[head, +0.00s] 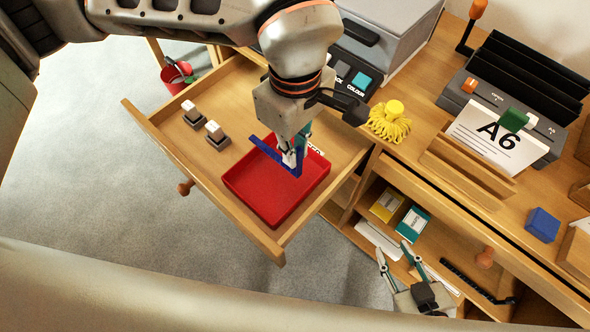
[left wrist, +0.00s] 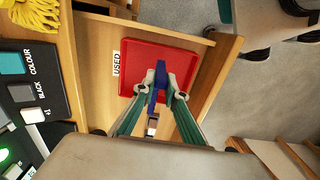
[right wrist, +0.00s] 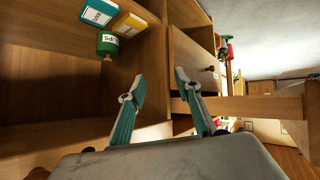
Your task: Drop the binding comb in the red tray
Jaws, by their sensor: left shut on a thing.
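The red tray (head: 252,188) lies in the open drawer, with a "USED" label (left wrist: 116,63) beside it in the left wrist view. My left gripper (head: 291,160) is over the tray, shut on a blue strip-like piece that looks like the binding comb (head: 268,151). The comb also shows between the fingertips in the left wrist view (left wrist: 161,74). It appears to be above the tray floor; its exact height is hard to tell. My right gripper (head: 398,265) is open and empty in front of the lower shelf; its spread fingers show in the right wrist view (right wrist: 165,92).
Two small stamp-like blocks (head: 215,135) stand in the drawer left of the tray. A yellow tasselled thing (head: 389,123), a binding machine (head: 510,85) and a blue block (head: 542,225) are on the worktop. Small boxes (head: 386,205) and a black strip (head: 476,281) lie on the shelf below.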

